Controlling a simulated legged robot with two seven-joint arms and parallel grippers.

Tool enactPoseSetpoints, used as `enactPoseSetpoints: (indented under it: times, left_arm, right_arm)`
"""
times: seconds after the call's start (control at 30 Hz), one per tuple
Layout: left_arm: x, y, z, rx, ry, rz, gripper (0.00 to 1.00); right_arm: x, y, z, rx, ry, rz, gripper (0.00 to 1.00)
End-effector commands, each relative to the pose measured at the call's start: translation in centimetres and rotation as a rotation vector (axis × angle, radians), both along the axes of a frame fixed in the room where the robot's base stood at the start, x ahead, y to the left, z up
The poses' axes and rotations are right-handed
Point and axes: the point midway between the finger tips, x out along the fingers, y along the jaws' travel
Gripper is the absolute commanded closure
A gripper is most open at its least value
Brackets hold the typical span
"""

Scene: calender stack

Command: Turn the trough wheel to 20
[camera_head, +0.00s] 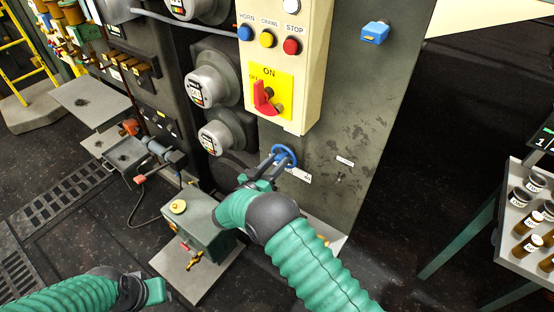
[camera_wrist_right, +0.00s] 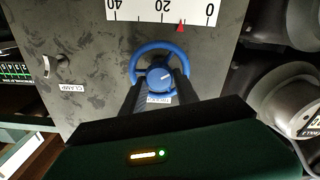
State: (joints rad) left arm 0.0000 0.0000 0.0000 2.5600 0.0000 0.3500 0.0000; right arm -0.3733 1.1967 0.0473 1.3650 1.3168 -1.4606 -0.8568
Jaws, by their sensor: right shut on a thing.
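A blue handwheel (camera_head: 284,155) sits on the dark grey machine panel, below the cream control box. In the right wrist view the wheel (camera_wrist_right: 160,68) has a round hub with a white mark and a small label under it, too small to read surely. My right gripper (camera_head: 268,168) is shut on the wheel, with its two dark fingers (camera_wrist_right: 160,90) at either side of the hub. A white scale (camera_wrist_right: 145,10) reads 0, 20 and 40, upside down. Its red pointer (camera_wrist_right: 180,27) stands between 0 and 20. My left gripper (camera_head: 142,292) is low at the left, away from the wheel.
The control box (camera_head: 290,60) has a red switch (camera_head: 264,97) and HORN, CRAWL and STOP buttons. Round grey gauges (camera_head: 222,133) stick out left of the wheel. A green box (camera_head: 190,225) with a tap stands below. A bottle cart (camera_head: 525,215) is at the right.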

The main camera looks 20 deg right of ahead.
Motion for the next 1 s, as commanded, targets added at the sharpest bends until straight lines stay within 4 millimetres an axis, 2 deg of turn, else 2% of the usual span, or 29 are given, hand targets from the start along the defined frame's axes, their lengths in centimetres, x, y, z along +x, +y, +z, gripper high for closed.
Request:
enactPoseSetpoints:
  times: [0.03,0.4,1.0]
  left_arm:
    - [0.0,0.0,0.4,0.000,0.000,0.000,0.64]
    - [0.0,0.0,1.6,0.000,0.000,0.000,0.64]
    - [0.0,0.0,2.7,0.000,0.000,0.000,0.64]
  right_arm:
    - [-0.2,0.2,-0.5,-0.019,0.047,0.004,1.00]
    - [-0.1,0.3,-0.7,-0.236,0.325,0.004,1.00]
    - [-0.1,0.4,-1.1,-0.586,0.775,0.006,1.00]
